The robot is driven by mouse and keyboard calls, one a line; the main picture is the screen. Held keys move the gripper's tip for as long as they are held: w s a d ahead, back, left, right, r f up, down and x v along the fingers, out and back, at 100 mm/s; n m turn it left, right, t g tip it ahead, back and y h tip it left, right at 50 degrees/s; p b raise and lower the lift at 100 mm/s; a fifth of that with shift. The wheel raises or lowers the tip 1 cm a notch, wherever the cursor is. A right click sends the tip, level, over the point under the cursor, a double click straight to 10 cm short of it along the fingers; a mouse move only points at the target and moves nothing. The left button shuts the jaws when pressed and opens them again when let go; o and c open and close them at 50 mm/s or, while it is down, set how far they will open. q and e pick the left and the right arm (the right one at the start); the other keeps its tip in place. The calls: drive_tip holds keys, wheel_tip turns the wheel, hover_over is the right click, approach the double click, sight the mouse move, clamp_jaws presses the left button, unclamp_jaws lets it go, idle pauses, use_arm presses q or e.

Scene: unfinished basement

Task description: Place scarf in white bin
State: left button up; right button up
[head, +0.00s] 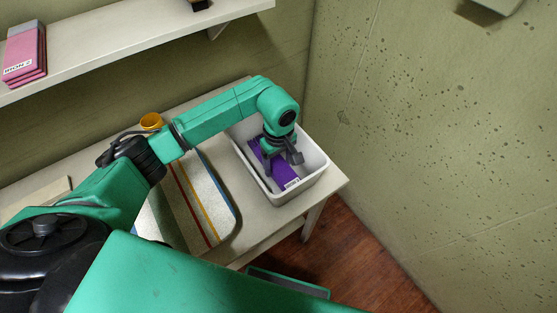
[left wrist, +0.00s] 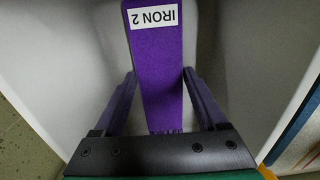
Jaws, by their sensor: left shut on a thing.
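The scarf (head: 287,175) is a folded purple cloth with fringe and a white label; in the left wrist view the scarf (left wrist: 155,95) reads "IRON 2". The white bin (head: 308,180) is an open box on the table, and the scarf lies within its walls. My left gripper (head: 282,163) reaches down into the bin from above. In the left wrist view its fingers (left wrist: 159,74) are on both sides of the scarf, shut on it. Whether the scarf touches the bin's floor is hard to tell. My right gripper is out of view.
A board with coloured stripes (head: 200,205) lies left of the bin, with a yellow cup (head: 151,121) behind it. A wall shelf (head: 120,45) holds a pink folded stack (head: 25,55). The green wall (head: 420,130) is close on the right.

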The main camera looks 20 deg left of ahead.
sight(279, 166)
use_arm(q)
drive_tip(key=shift+f, duration=0.2)
drive_tip(key=o, duration=1.4)
drive_tip(key=shift+c, duration=0.2)
drive_tip(key=shift+r, duration=0.1)
wheel_tip(279, 166, up, 12)
drive_tip(key=b, duration=0.3)
